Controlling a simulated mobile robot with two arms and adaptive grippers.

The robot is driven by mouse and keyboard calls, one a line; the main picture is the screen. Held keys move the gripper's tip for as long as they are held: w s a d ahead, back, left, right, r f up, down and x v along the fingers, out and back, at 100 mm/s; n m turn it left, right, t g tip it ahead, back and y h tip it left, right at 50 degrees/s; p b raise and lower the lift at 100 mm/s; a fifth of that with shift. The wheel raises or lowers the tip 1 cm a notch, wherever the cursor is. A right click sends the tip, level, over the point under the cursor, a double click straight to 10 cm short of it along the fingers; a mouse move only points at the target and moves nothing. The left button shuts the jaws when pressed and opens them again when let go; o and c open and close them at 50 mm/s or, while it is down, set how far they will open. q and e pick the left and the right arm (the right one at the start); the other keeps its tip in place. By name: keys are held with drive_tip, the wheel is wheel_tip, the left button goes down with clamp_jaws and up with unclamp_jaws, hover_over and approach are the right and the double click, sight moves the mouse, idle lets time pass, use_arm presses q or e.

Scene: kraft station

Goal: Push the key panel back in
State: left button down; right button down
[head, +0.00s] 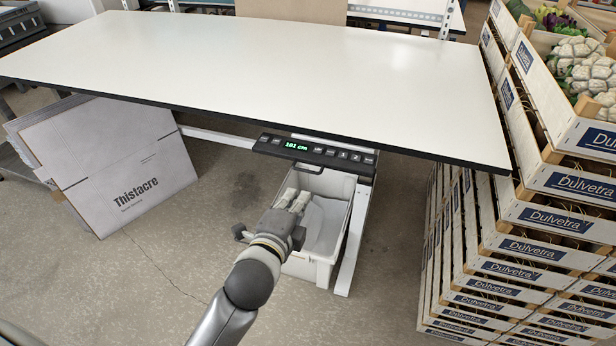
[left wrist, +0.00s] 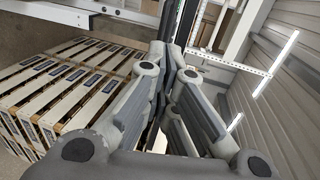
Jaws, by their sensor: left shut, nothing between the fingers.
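The key panel (head: 315,155) is a dark bar under the front edge of the white table (head: 270,62), with a green display reading 101 cm and several keys to its right. It juts out beyond the table edge, and a dark loop hangs below its left part. My left gripper (head: 297,194) is shut and empty, below and a little in front of the panel, apart from it in the head view. In the left wrist view its fingers (left wrist: 178,45) meet and hide much of what lies ahead. My right gripper is in neither view.
A white bin (head: 325,225) stands on the floor below the panel, beside a table leg (head: 352,240). Flattened Thistacre cartons (head: 125,165) lean at the left. Stacked Dulvetra crates (head: 520,247) stand at the right. The tabletop's front is bare.

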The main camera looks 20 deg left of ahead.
use_arm(q)
drive_tip(key=p, duration=0.1)
approach(318, 153)
wheel_tip(318, 153, down, 2)
drive_tip(key=shift+w+f, duration=0.45)
drive_tip(key=shift+w, duration=0.1)
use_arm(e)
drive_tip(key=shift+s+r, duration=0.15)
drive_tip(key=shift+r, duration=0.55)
use_arm(q)
drive_tip(key=shift+w, duration=0.1)
drive_tip(key=x, duration=0.3)
drive_tip(key=r+x, duration=0.1)
drive_tip(key=x, duration=0.4)
drive_tip(key=shift+w+r, duration=0.35)
drive_tip(key=shift+w, duration=0.15)
drive_tip(key=shift+r, duration=0.25)
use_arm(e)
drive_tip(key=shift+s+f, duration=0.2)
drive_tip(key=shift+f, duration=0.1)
use_arm(q)
drive_tip(key=shift+r, duration=0.1)
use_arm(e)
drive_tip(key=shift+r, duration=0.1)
